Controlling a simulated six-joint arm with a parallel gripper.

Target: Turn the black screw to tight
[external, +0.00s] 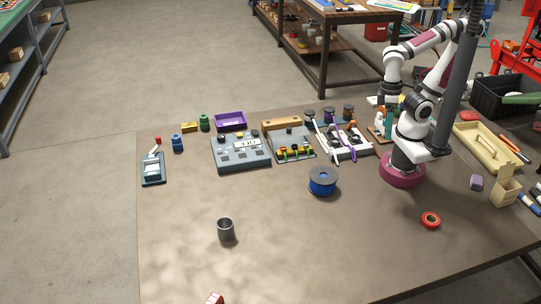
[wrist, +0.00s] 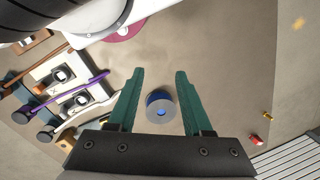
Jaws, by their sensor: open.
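A white-framed unit (external: 357,152) with dark round parts and a purple strip stands at the back of the table, left of my arm. It also shows at the left of the wrist view (wrist: 72,72), where black knobs (wrist: 45,137) stick out along its near side. I cannot tell which dark part is the black screw. My gripper (wrist: 160,75) has teal fingers, spread apart with nothing held between them. In the external view my gripper (external: 389,120) hangs above the table to the right of the white unit, and its fingertips are hard to make out.
A blue spool (external: 322,182) stands in front of the white unit; it appears between my fingers in the wrist view (wrist: 161,110). Grey control boxes (external: 240,155) stand left of the unit. A metal cup (external: 226,230) and red tape roll (external: 431,220) lie nearer. The front middle is mostly clear.

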